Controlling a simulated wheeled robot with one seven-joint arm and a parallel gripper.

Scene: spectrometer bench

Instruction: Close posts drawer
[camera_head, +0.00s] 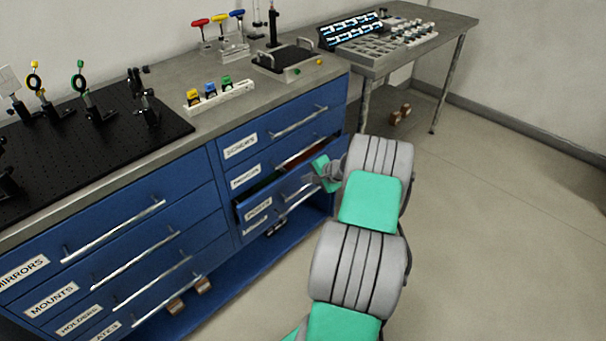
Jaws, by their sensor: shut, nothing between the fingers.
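The posts drawer (258,209) is the third one down in the right column of the blue cabinet. It stands partly open, and a dark interior shows above its front. Its label is small and hard to read. Its bar handle (300,193) runs along the front. My gripper (318,179) is shut and empty at the drawer's right half, by the front's upper edge and handle. I cannot tell whether it touches the drawer.
The other drawers, such as the mirrors drawer (100,228), look shut. The worktop (205,133) above carries a black breadboard (100,150) with optics, coloured drivers (220,20) and a tray (285,60). A side table (440,20) stands at the back right. The floor on the right is clear.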

